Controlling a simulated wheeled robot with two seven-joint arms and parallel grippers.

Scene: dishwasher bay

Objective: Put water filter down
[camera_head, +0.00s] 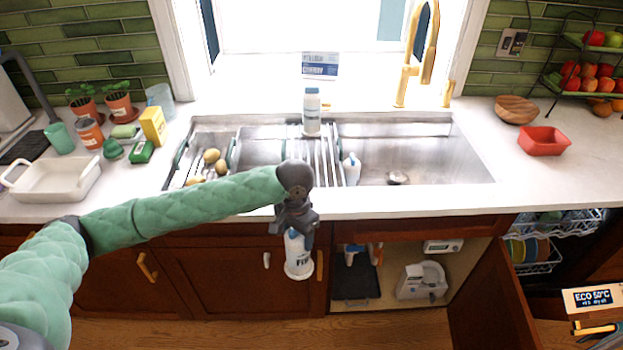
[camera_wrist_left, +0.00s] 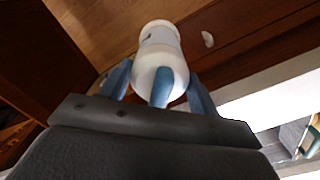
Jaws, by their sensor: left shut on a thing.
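The water filter (camera_head: 298,262) is a white cylinder with dark lettering on its label. My left gripper (camera_head: 296,222) is shut on its upper part and holds it upright in front of the counter edge, before the closed red-brown cabinet doors. In the left wrist view the white filter (camera_wrist_left: 160,65) sits between the blue fingers of my left gripper (camera_wrist_left: 160,88), with the wooden floor beyond it. My right gripper is not in view.
The open cupboard under the sink (camera_head: 395,262) holds a black tray (camera_head: 355,278) and a white appliance (camera_head: 422,281). Its door (camera_head: 495,290) stands open at right.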

